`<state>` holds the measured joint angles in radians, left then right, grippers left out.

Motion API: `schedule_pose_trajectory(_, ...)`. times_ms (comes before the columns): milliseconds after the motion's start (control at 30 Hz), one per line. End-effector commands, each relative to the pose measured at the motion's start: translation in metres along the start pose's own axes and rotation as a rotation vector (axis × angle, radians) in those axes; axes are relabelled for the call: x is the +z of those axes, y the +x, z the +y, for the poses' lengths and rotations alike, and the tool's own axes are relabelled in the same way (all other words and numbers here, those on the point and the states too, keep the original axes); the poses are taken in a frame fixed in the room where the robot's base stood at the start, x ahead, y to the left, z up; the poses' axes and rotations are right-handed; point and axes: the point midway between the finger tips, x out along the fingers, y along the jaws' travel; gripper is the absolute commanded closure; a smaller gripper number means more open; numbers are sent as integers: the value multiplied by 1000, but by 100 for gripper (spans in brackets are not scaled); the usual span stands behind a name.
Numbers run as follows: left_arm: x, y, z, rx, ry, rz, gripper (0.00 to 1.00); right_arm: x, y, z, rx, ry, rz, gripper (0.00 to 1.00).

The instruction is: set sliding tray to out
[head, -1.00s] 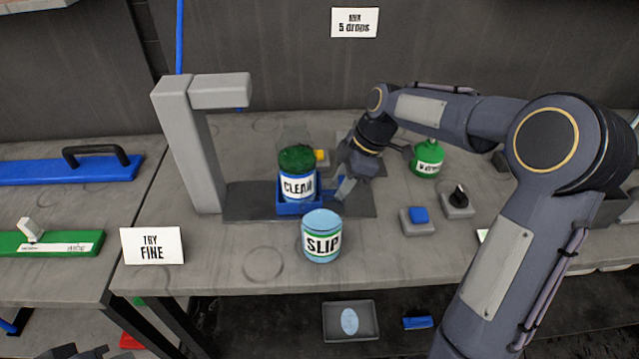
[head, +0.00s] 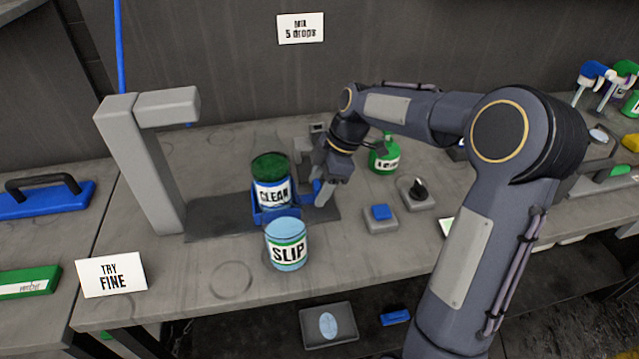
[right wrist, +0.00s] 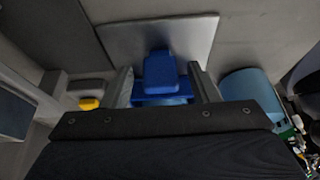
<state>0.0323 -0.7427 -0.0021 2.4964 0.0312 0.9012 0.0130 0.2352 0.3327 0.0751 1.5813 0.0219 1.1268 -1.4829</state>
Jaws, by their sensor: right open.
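The sliding tray (head: 274,214) is a small blue holder on a dark grey base plate (head: 215,222). A bottle labelled CLEAN (head: 272,190) with a dark green top stands in it. My right gripper (head: 325,192) is low at the tray's right side, pointing down. In the right wrist view, its two fingers (right wrist: 160,76) are apart, with a blue knob (right wrist: 160,68) between them, which looks like part of the tray. Whether the fingers touch it I cannot tell. My left gripper is not in view.
A light blue SLIP jar (head: 287,246) stands just in front of the tray. A grey post with an overhanging arm (head: 140,165) is to the left. A green bottle (head: 384,156), a blue button (head: 381,214) and a black knob (head: 417,190) are to the right.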

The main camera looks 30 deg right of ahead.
Motion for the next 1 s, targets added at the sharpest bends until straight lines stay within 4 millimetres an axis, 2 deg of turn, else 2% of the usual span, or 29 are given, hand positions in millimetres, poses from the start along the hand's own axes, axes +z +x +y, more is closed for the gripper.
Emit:
schedule_pose_trajectory(167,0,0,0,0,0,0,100,0,-7,0,1,0,1,45)
schedule_pose_trajectory(500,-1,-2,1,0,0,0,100,0,-62,1,3,1,0,45)
schedule_pose_trajectory(600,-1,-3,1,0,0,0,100,0,-73,0,2,1,0,45)
schedule_pose_trajectory(1000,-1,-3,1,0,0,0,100,0,-78,0,0,1,0,45)
